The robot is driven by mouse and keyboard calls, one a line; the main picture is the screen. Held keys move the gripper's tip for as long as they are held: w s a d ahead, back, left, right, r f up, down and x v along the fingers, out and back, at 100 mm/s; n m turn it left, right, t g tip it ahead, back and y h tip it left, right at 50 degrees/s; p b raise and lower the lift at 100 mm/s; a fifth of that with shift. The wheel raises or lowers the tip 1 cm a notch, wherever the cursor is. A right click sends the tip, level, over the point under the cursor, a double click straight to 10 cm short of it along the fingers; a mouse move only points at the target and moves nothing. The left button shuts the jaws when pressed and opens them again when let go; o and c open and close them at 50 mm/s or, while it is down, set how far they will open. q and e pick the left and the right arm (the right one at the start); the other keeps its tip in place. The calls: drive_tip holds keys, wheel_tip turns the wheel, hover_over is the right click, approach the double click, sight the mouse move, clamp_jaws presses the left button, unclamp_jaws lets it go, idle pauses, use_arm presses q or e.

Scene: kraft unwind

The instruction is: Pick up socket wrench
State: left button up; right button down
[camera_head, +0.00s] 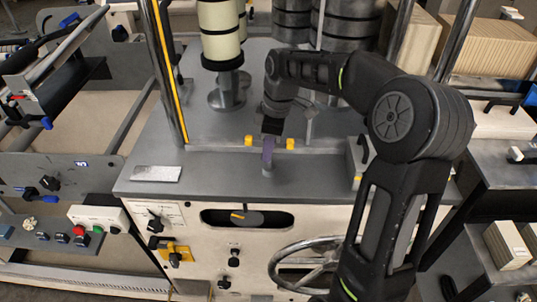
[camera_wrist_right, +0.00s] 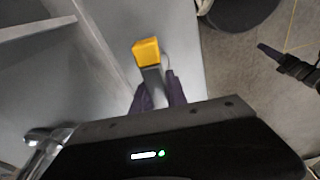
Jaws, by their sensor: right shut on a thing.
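My right gripper (camera_head: 267,158) points down at the front of the grey machine top, its purple fingers close to the surface. A short grey metal piece (camera_head: 267,173), seemingly the socket wrench, shows just below the fingertips. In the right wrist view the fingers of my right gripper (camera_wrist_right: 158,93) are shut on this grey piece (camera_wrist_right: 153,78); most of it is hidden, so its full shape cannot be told.
Yellow blocks (camera_head: 290,143) sit on the ledge by the gripper; one yellow block (camera_wrist_right: 146,52) shows beyond the fingers. A flat metal plate (camera_head: 156,173) lies left on the machine top (camera_head: 215,180). Upright rolls (camera_head: 220,35) stand behind. A handwheel (camera_head: 302,265) is below the edge.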

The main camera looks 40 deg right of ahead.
wheel_tip(320, 180, up, 10)
idle(0.4)
drive_tip(key=shift+f, duration=0.1)
idle(0.4)
